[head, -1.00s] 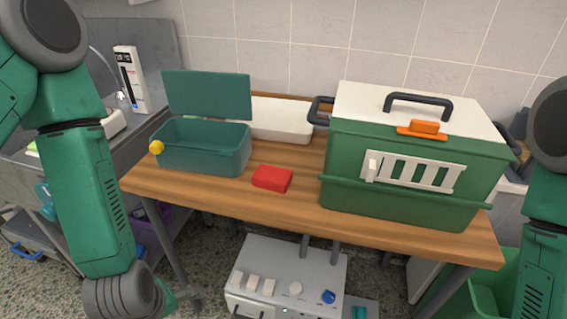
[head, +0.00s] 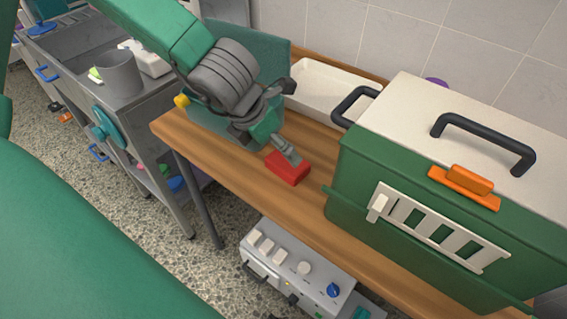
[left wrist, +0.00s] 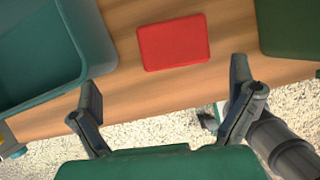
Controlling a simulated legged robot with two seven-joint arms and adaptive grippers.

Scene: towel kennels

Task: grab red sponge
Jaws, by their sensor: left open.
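The red sponge (head: 287,168) is a flat block lying on the wooden table near its front edge, between the green bin and the kennel. It shows whole in the left wrist view (left wrist: 174,42), beyond and between my open fingers. My left gripper (head: 290,152) is over the table at the sponge; in the head view a fingertip overlaps the sponge's back edge. In the left wrist view the fingers (left wrist: 165,100) stand wide apart with nothing between them. I cannot tell whether a finger touches the sponge. My right gripper is not in view.
The green kennel (head: 365,170) with a white top stands close right of the sponge. A white tray (head: 315,85) lies behind. A grey machine (head: 290,265) stands below the table.

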